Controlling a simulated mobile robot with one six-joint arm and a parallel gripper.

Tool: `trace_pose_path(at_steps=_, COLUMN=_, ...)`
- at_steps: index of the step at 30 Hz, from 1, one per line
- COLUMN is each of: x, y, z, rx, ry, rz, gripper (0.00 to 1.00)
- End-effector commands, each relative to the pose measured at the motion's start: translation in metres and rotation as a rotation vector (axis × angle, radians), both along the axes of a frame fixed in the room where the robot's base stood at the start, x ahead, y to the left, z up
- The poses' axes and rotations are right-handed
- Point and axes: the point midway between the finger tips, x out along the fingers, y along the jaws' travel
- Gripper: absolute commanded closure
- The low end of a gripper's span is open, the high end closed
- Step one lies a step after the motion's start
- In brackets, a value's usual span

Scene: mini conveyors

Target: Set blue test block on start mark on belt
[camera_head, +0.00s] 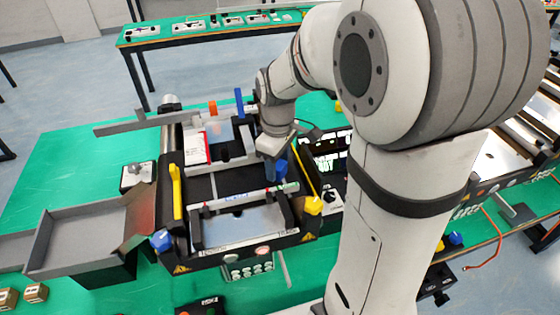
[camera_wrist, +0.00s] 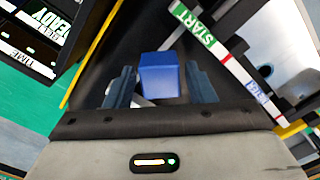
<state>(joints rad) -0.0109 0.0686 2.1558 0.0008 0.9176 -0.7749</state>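The blue test block (camera_wrist: 160,78) is in the wrist view, between the two grey-blue fingers of my gripper (camera_wrist: 160,88). A narrow dark gap shows on each side of the block, so the fingers stand apart from it. Below it is the black belt (camera_wrist: 115,45); a pale line on the belt runs partly behind the block. A white strip with a green START label (camera_wrist: 195,27) lies to the right of the block. In the head view my gripper (camera_head: 276,172) points down over the belt (camera_head: 232,180), where the fingers and block are hard to separate.
A yellow-edged rail and a black display panel (camera_head: 328,155) stand right of the belt. A yellow handle (camera_head: 176,190) is on its left side. A grey tray (camera_head: 80,240) stands at the left. Green table surface (camera_head: 75,165) is free at the far left.

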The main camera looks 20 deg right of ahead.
Motion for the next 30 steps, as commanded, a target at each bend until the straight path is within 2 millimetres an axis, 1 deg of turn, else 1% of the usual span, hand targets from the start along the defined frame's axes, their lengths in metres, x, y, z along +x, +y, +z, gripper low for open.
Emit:
trace_pose_path(at_steps=1, x=0.0, y=0.0, z=0.0, rx=0.0, ry=0.0, rz=0.0, gripper=0.46)
trace_pose_path(at_steps=3, x=0.0, y=0.0, z=0.0, rx=0.0, ry=0.0, rz=0.0, gripper=0.43)
trace_pose_path(at_steps=9, x=0.0, y=0.0, z=0.001, rx=0.0, ry=0.0, rz=-0.001, gripper=0.43)
trace_pose_path(at_steps=14, x=0.001, y=0.0, z=0.011, rx=0.0, ry=-0.004, rz=-0.001, gripper=0.43)
trace_pose_path(at_steps=17, x=0.001, y=0.0, z=0.028, rx=0.0, ry=-0.006, rz=-0.001, gripper=0.43)
trace_pose_path(at_steps=24, x=0.001, y=-0.001, z=0.081, rx=0.0, ry=-0.006, rz=-0.001, gripper=0.43)
trace_pose_path(at_steps=27, x=0.001, y=-0.001, z=0.099, rx=0.0, ry=-0.004, rz=-0.001, gripper=0.43)
trace_pose_path(at_steps=30, x=0.001, y=-0.001, z=0.112, rx=0.0, ry=-0.003, rz=-0.001, gripper=0.43)
